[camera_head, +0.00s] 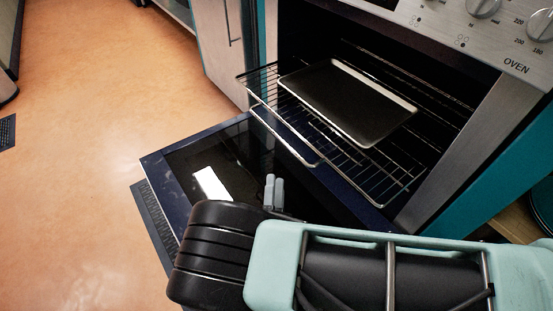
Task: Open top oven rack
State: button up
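The oven (470,135) stands at the right with its door (215,165) folded down. Wire racking (375,180) juts out of the oven mouth over the door. A dark flat baking tray (345,100) lies on the racking and hides much of it, so I cannot clearly separate the top rack from any lower one. My gripper (274,192) is above the open door, in front of and below the racking in the picture. Its two pale grey fingers appear close together, with no object visible between them. Their exact opening and any contact with the rack are unclear.
Oven knobs (483,6) are at the top right. A cabinet front with a handle (228,25) stands left of the oven. The orange floor (90,150) at the left is mostly clear. My arm covers the bottom right.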

jog(key=shift+v, duration=2.1)
jog(key=w+a+r+m+g+y, duration=0.3)
jog(key=w+a+r+m+g, duration=0.4)
jog(key=m+g, duration=0.4)
jog(key=s+d+r+m+g+y, duration=0.1)
jog(key=s+r+g+y, duration=0.15)
jog(key=r, duration=0.25)
jog(key=s+r+g+y, duration=0.1)
jog(key=s+r+g, duration=0.1)
jog(key=r+g, duration=0.2)
jog(key=s+d+r+m+g+h, duration=0.1)
jog(key=s+d+r+g+h, duration=0.15)
jog(key=s+d+r, duration=0.55)
jog(key=s+d+r+m+g+h, duration=0.25)
jog(key=s+d, duration=0.45)
jog(key=d, duration=0.5)
notch_tip(320, 180, up, 32)
jog(key=p, duration=3.3)
jog(key=shift+d+n+y, duration=0.25)
jog(key=shift+n+y, duration=0.1)
